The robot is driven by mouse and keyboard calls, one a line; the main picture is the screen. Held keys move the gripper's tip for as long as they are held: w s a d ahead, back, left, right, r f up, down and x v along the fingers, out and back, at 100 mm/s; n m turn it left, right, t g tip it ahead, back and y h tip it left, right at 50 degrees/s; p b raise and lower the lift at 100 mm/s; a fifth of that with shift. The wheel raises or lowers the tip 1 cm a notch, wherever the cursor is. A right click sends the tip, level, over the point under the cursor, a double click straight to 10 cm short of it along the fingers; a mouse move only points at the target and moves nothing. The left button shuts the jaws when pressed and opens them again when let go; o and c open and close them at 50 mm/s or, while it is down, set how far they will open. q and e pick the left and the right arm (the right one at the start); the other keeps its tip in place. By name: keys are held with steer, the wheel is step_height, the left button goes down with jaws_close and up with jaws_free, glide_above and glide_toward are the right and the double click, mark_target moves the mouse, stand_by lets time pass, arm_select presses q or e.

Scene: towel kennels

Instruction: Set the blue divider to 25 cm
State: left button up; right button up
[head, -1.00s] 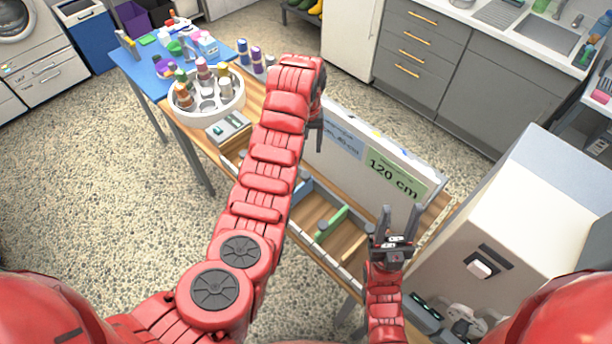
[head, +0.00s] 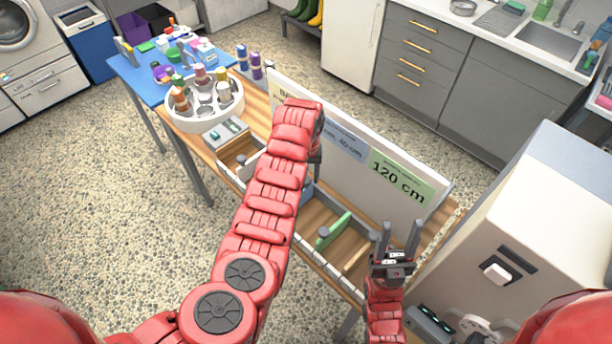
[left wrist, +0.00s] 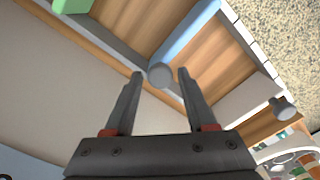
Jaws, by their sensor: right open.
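The blue divider (left wrist: 184,32) crosses the wooden tray, with a round grey knob (left wrist: 160,75) at its near end in the left wrist view. My left gripper (left wrist: 160,80) is open, with its fingertips on either side of the knob and a gap to each. In the head view my left arm mostly hides this gripper (head: 316,160), and only a small part of the blue divider (head: 307,190) shows. The green divider (head: 333,230) stands to its right. My right gripper (head: 400,230) is open and empty at the tray's right end.
An upright panel behind the tray (head: 340,258) carries a blue label (head: 346,143) and a green "120 cm" label (head: 401,180). A white divider (head: 250,166) stands further left. A round white caddy of bottles (head: 195,124) and a large white box (head: 500,225) flank the tray.

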arm_select(q)
jaws_close()
stand_by(1.2)
